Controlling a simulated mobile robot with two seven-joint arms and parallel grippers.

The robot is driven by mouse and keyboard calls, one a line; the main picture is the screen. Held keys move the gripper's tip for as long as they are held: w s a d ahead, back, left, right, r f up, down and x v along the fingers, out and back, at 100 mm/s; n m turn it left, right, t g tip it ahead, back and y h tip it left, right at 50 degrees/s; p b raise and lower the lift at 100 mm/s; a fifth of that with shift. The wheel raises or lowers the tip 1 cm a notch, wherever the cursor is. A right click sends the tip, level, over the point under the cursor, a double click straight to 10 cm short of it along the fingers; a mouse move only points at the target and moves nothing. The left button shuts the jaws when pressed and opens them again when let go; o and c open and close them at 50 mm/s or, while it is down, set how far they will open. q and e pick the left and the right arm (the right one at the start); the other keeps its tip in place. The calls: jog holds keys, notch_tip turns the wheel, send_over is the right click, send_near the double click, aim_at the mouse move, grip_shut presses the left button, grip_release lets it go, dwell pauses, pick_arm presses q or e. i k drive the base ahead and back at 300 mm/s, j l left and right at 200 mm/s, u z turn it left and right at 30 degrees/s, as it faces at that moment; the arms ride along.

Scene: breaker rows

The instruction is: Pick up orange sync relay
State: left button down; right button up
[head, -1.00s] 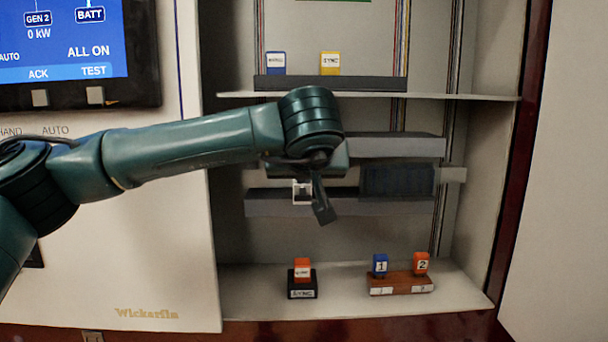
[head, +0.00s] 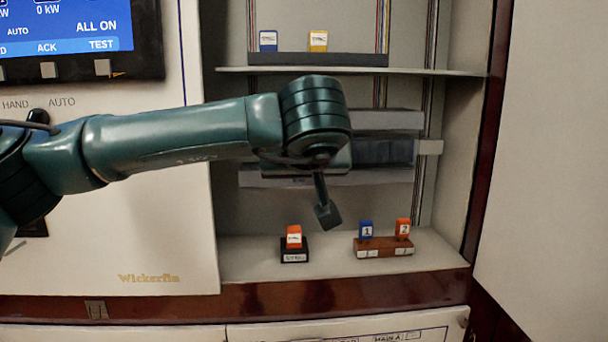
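The orange sync relay (head: 294,237) stands upright in a black base (head: 294,257) with a white label, on the bottom shelf of the cabinet. The label's writing is blurred. My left gripper (head: 327,213) hangs down above and a little right of the relay, apart from it. Only one dark finger shows clearly; the hand and any other finger are hidden behind my wrist, so its opening cannot be told. My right gripper is not in view.
A brown block (head: 384,247) right of the relay holds a blue piece marked 1 (head: 366,229) and an orange piece marked 2 (head: 403,227). The upper shelf (head: 420,71) carries a blue (head: 268,40) and a yellow piece (head: 318,41). Grey rails (head: 388,120) lie behind my arm.

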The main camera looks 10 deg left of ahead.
aim_at(294, 233)
jog(key=k+l, duration=0.2)
jog(key=k, duration=0.3)
jog(key=k+l, duration=0.2)
jog(key=k, duration=0.25)
